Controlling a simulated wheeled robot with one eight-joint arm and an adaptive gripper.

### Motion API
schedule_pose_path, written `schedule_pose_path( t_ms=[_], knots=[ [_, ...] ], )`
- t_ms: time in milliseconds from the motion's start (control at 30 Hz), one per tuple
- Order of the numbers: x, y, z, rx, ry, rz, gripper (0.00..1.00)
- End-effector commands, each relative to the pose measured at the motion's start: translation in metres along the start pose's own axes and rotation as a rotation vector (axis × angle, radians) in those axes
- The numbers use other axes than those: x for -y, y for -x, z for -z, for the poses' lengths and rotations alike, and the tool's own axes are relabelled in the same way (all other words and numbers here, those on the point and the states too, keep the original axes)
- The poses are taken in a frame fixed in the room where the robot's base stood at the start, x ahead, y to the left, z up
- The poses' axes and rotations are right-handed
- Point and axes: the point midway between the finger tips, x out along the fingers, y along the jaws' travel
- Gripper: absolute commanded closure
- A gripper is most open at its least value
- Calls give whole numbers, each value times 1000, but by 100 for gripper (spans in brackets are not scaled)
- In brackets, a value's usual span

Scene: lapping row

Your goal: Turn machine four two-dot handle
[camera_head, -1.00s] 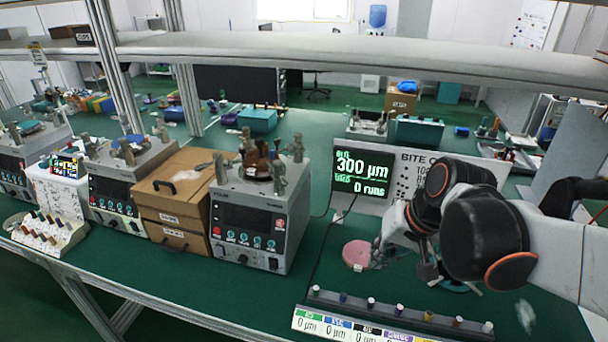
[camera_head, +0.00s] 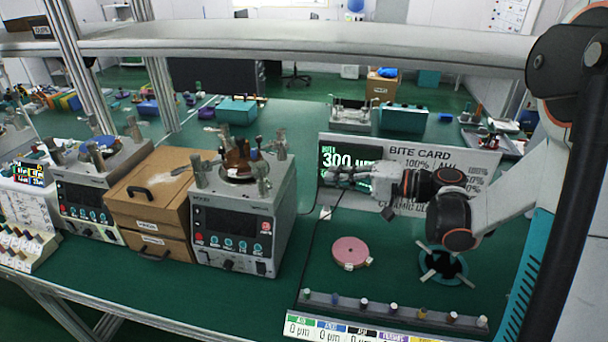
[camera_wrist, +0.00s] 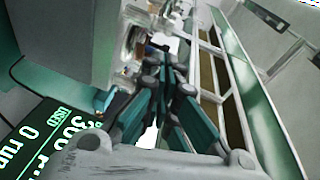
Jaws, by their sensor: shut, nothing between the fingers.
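The nearest lapping machine (camera_head: 235,222) is a grey box with a dark front panel, a row of knobs and several metal posts on top. A second machine (camera_head: 88,200) of the same kind stands farther left. I cannot read which one is machine four, and no two-dot mark can be made out on any handle. My gripper (camera_head: 332,175) is raised in front of the display board, to the right of the nearest machine and apart from it. Its fingers (camera_wrist: 168,80) are together and empty in the wrist view.
A wooden drawer box (camera_head: 150,205) stands between the two machines. The bite card board (camera_head: 420,160) is behind my arm. A pink disc (camera_head: 350,251), a teal ring (camera_head: 443,267) and a rail of pegs (camera_head: 395,312) lie on the green bench. A shelf beam (camera_head: 300,40) runs overhead.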

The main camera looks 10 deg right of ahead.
Motion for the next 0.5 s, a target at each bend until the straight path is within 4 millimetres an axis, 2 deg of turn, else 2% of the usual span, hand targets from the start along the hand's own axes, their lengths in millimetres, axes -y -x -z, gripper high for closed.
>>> schedule_pose_path(
  t_ms=[167, 500],
  knots=[
    [-1, -27, -2, 5, 1, 0, 100],
    [-2, -94, -2, 5, 0, -2, 100]
  ],
)
